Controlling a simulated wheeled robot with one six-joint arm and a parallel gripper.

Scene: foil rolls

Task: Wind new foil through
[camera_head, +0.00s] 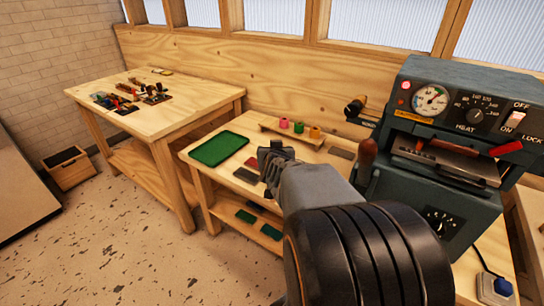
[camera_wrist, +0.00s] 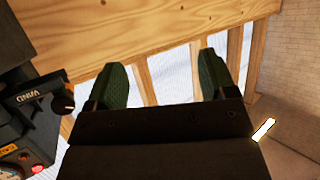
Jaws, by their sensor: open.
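The dark green press (camera_head: 435,185) stands at the right of the bench, with a gauge, a heat dial and an ON/OFF switch. Its left side carries a dark roller or knob with a brass-coloured end (camera_head: 355,106). In the wrist view, part of the press (camera_wrist: 30,45) shows at left with a knob (camera_wrist: 62,102) beside a label that seems to read WIND, upside down. Small pink (camera_head: 284,123), green (camera_head: 298,127) and orange (camera_head: 315,132) rolls stand on a wooden rack. My gripper (camera_head: 272,155) is over the bench; in the wrist view its green-padded fingers (camera_wrist: 162,80) are apart and empty.
A green tray (camera_head: 219,149), a red pad (camera_head: 253,162) and dark flat pieces lie on the bench (camera_head: 210,172). A wooden table (camera_head: 160,110) with small tools stands at left. A wooden-handled lever (camera_head: 366,155) projects beside the press.

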